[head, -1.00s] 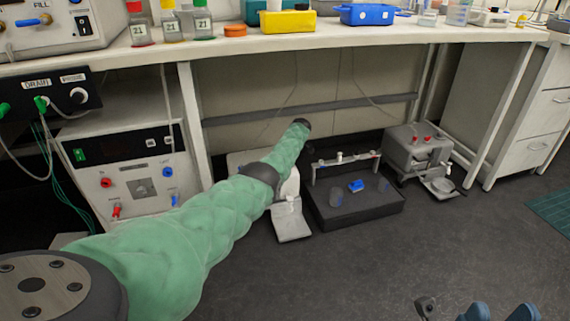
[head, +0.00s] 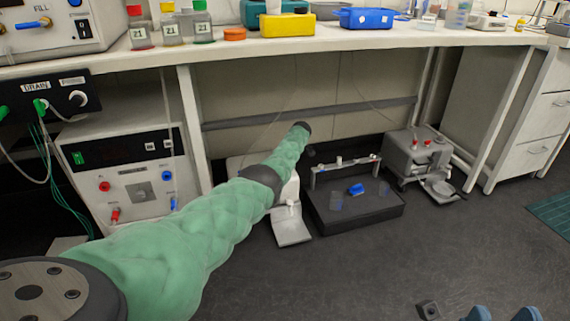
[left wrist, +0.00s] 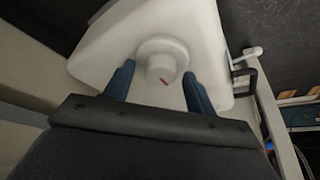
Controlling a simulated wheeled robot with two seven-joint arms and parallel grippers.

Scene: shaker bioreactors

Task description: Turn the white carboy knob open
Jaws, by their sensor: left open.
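My right gripper (head: 503,313) shows only two blue fingertips, apart, at the bottom edge.
A dark tray (head: 350,219) with a blue item stands on the floor right of my left arm. A grey apparatus (head: 416,157) is farther right. A control box (head: 135,185) stands left under the bench (head: 330,38).

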